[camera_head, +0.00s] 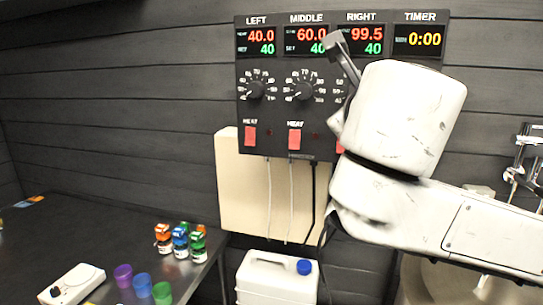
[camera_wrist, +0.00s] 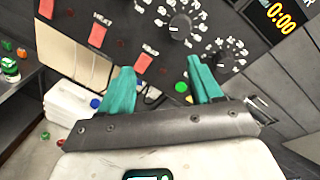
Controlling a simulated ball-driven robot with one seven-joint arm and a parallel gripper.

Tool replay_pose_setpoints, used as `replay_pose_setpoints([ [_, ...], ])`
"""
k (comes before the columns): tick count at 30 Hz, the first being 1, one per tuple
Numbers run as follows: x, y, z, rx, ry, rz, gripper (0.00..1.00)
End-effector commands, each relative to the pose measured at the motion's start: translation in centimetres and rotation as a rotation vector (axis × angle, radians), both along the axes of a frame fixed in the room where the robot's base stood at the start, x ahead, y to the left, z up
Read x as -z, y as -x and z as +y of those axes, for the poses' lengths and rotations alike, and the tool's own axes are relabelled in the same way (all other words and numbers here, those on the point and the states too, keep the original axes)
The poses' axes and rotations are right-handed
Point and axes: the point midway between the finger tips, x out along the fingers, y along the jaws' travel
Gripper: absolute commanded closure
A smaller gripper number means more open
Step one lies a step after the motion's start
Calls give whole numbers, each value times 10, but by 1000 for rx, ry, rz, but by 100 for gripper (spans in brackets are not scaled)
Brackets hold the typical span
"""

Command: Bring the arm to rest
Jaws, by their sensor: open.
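My arm reaches in from the right in the head view, its white wrist in front of the right part of the control panel (camera_head: 272,112). My gripper (camera_head: 341,58) shows there only partly, as a dark finger before the RIGHT display; the white wrist hides the rest. In the wrist view my gripper (camera_wrist: 162,84) has two teal fingers spread apart, with nothing between them. The panel (camera_wrist: 130,18) lies beyond the fingers, with red switches, dials and a green button (camera_wrist: 181,87). I cannot tell whether the fingers touch it.
A dark table (camera_head: 60,235) at left holds several small capped bottles (camera_head: 180,241), coloured cups (camera_head: 142,285) and a white device (camera_head: 72,284). A white canister (camera_head: 275,280) stands below the panel, with cables hanging above it. Metal fittings (camera_head: 527,160) are at the right edge.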

Motion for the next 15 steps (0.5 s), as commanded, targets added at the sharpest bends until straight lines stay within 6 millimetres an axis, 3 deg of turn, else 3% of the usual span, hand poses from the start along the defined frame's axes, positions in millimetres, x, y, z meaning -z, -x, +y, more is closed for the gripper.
replay_pose_setpoints([
  [8, 67, 3, 8, 38, -797, 46, 36],
  [15, 146, 11, 1, 230, -1429, 114, 36],
])
